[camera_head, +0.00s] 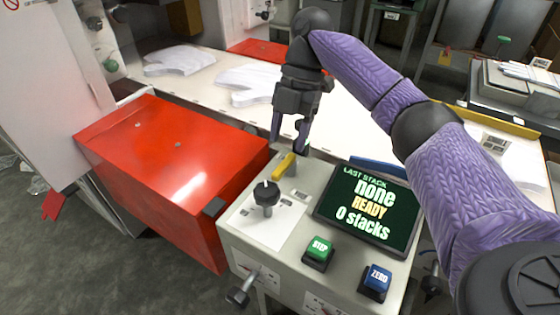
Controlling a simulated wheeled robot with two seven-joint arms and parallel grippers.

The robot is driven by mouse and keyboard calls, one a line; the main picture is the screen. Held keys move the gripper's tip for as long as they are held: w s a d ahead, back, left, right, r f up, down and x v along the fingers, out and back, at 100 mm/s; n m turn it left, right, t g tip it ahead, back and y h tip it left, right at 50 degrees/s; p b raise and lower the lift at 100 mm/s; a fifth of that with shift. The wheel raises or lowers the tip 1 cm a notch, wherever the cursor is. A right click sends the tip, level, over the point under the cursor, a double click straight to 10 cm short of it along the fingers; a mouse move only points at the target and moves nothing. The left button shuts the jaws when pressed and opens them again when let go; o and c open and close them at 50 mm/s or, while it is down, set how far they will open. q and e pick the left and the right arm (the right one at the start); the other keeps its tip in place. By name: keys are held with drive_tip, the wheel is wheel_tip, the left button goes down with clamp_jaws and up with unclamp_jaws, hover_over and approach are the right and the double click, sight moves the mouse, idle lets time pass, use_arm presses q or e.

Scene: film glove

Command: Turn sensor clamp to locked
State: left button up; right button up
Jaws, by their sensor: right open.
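A grey control box has a yellow lever (283,167) at its back left edge and a black knob (265,198) on a white plate in front of it. I cannot read a label that tells which one is the sensor clamp. My right gripper (289,146) points down with its fingers open and apart. Its fingertips are just above and behind the yellow lever; I cannot tell whether they touch it. Nothing shows between the fingers. My left gripper is not in view.
A screen (367,208) reads "none", "READY", "0 stacks". A green STEP button (319,251) and blue ZERO button (376,281) stand in front. A red cabinet (170,160) adjoins on the left. White glove shapes (180,60) lie on the pale table behind.

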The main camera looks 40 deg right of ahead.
sight(281, 167)
drive_tip(key=b+x, duration=0.2)
drive_tip(key=x, duration=0.2)
drive_tip(key=shift+f, duration=0.3)
drive_tip(key=shift+a+f, duration=0.2)
drive_tip(key=shift+f, duration=0.15)
drive_tip(key=shift+s+r, duration=0.1)
drive_tip(key=shift+c, duration=1.1)
drive_tip(key=c, duration=0.5)
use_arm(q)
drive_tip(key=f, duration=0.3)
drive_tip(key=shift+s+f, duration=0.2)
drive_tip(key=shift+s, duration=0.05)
use_arm(e)
clamp_jaws()
